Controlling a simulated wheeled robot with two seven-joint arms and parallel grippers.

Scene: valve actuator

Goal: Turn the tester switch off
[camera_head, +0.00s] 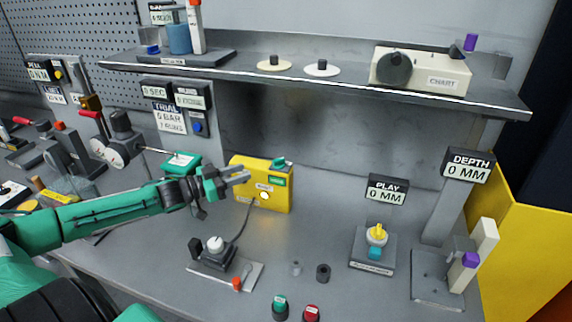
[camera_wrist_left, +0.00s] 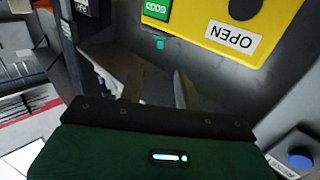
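The yellow tester box (camera_head: 249,189) stands on the bench near the middle. It has a green display (camera_head: 277,180), a round white spot on its front and a teal part (camera_head: 279,162) on top. Which part is the switch I cannot tell for sure. In the left wrist view the box (camera_wrist_left: 275,42) fills the upper right, with an upside-down "OPEN" label (camera_wrist_left: 233,38), a green display (camera_wrist_left: 157,9) and a small teal part (camera_wrist_left: 160,43). My left gripper (camera_head: 244,174) is in front of the box's left part, open and empty, its fingers apart. My right gripper is out of view.
A valve fixture (camera_head: 216,253) with a cable stands below the gripper. A play gauge (camera_head: 373,250) and a depth stand (camera_head: 440,280) are to the right. A shelf (camera_head: 330,77) runs above. Green and red buttons (camera_head: 311,313) are at the front.

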